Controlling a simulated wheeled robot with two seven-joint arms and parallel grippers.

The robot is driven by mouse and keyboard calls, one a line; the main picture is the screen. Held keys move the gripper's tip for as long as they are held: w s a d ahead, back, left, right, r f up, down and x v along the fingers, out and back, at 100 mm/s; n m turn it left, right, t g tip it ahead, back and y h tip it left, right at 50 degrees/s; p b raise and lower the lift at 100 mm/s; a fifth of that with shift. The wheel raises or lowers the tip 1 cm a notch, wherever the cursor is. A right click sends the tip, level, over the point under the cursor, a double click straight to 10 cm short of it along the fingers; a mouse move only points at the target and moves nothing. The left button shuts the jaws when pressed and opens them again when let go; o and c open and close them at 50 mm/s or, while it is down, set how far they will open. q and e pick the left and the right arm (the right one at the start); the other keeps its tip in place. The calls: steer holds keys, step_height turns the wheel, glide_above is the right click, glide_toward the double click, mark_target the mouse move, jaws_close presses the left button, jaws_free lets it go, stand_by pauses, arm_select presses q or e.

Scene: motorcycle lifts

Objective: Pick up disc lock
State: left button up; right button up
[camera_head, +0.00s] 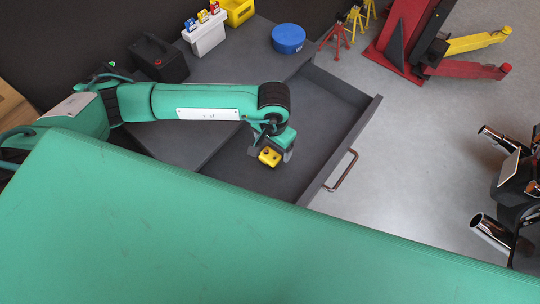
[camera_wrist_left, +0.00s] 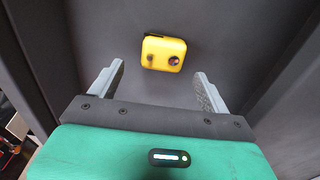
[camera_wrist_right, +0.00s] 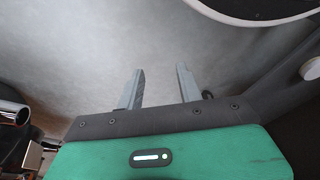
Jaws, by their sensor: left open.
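The yellow disc lock (camera_head: 269,157) lies in the open grey drawer (camera_head: 318,120). In the left wrist view the disc lock (camera_wrist_left: 163,53) is a rounded yellow block with two dark round spots, lying on the drawer floor beyond the fingertips. My left gripper (camera_head: 270,152) reaches down into the drawer over the lock. In the left wrist view its fingers (camera_wrist_left: 159,78) are wide apart, with the lock ahead of the gap and not between them. My right gripper (camera_wrist_right: 160,72) shows only in the right wrist view, with its fingers apart and nothing between them, over pale floor.
The drawer's front wall and handle (camera_head: 343,170) are right of my left gripper. On the cabinet top stand a black case (camera_head: 158,59), a white bin (camera_head: 205,35), a yellow bin (camera_head: 239,11) and a blue round container (camera_head: 288,38). A red lift (camera_head: 405,40) stands on the floor behind.

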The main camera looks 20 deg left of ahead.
mark_target(270, 155)
arm_select(q)
steer(key=f, duration=0.4)
steer(key=shift+s+a+f+p, duration=0.2)
steer(key=shift+s+a+p, duration=0.1)
steer(key=shift+s, duration=0.1)
steer(key=shift+f, duration=0.3)
arm_select(e)
steer(key=shift+s+d+f, duration=0.1)
steer(key=shift+s+f, duration=0.05)
steer(key=shift+f, duration=0.4)
steer(key=shift+s+d+f, duration=0.1)
steer(key=shift+s+f, duration=0.05)
steer(key=shift+f, duration=0.4)
arm_select(q)
steer(key=shift+c, duration=0.2)
steer(key=c, duration=1.3)
steer(key=shift+o, duration=0.2)
steer(key=shift+r, duration=0.15)
